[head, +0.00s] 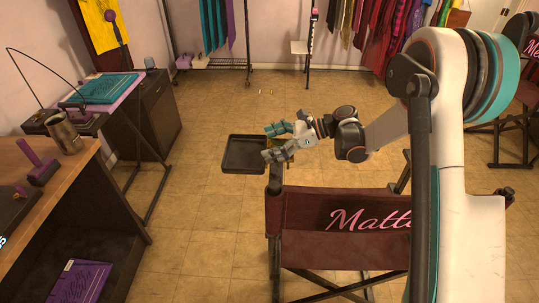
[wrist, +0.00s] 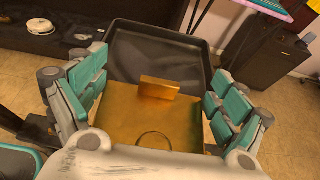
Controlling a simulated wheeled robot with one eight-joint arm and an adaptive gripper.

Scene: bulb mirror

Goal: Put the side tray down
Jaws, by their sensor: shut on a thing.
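The side tray is a shallow black rectangular tray (head: 244,153) with a raised rim, near the middle of the head view. In the wrist view the tray (wrist: 125,68) extends away from me, with a brass-coloured plate (wrist: 125,115) and small upright tab at its near end. My gripper (head: 277,142) is at the tray's right end. In the wrist view my gripper's (wrist: 155,103) teal-padded fingers are shut on either side of the brass plate. The tray looks roughly level. Its underside is hidden, so I cannot tell if anything touches it from below.
A maroon folding chair (head: 335,215) stands close below my gripper, its arm post near the tray. A wooden-topped desk (head: 75,166) is at left, and a dark cabinet (head: 158,118) behind it. Clothes racks line the back wall. Open tiled floor (head: 200,225) surrounds the tray's left side.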

